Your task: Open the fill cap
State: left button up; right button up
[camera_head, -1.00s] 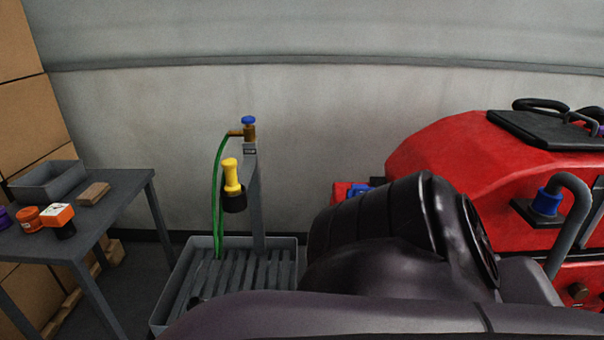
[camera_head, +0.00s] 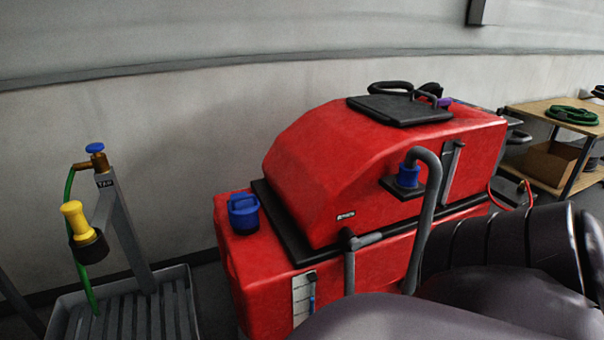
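The red scrubber machine (camera_head: 330,190) stands in the middle of the head view. A blue cap (camera_head: 243,212) sits on the top left corner of its lower red tank (camera_head: 262,265); it looks seated, and it appears to be the fill cap. A second blue fitting (camera_head: 408,175) joins a grey hose on the machine's side. My dark arm crosses the bottom right of the view and hides part of the machine's lower right. Neither of my grippers shows.
A tap stand (camera_head: 125,235) with a blue handle, green hose and yellow nozzle (camera_head: 78,222) rises from a grey slatted tray (camera_head: 180,275) at left. A wooden shelf (camera_head: 540,112) with a coiled green hose stands at far right. A pale wall runs behind.

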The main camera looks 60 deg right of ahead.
aim_at(243, 208)
jog(key=z, duration=1.35)
